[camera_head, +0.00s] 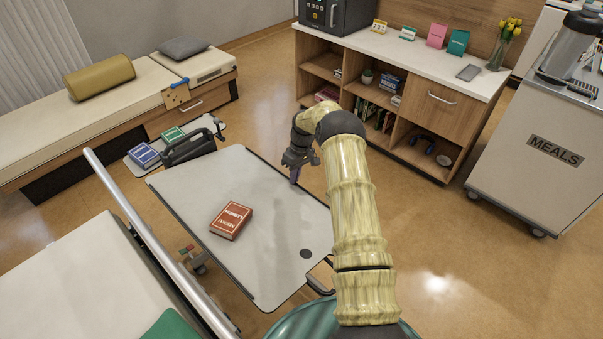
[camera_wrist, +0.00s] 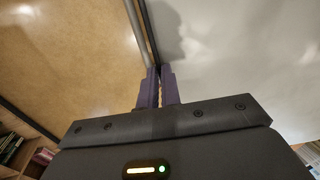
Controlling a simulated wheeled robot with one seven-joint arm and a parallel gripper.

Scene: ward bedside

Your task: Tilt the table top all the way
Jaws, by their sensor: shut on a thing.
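The grey-white table top (camera_head: 270,230) lies in the middle of the head view, with a dark rim and a dark round spot near its front right corner. How far it is tilted, if at all, I cannot tell. My gripper (camera_head: 295,178) is at its far right edge, fingers pointing down. In the wrist view my gripper (camera_wrist: 160,88) has its purple fingers closed on the dark rim of the table top (camera_wrist: 235,55). A red book (camera_head: 231,220) lies on the left part of the top.
A side leaf (camera_head: 136,168) with blue and green books and a dark caddy adjoins at the back left. The bed rail (camera_head: 150,230) runs close along the left. A shelf unit (camera_head: 450,108) and a meals cart (camera_head: 520,185) stand right, with open floor before them.

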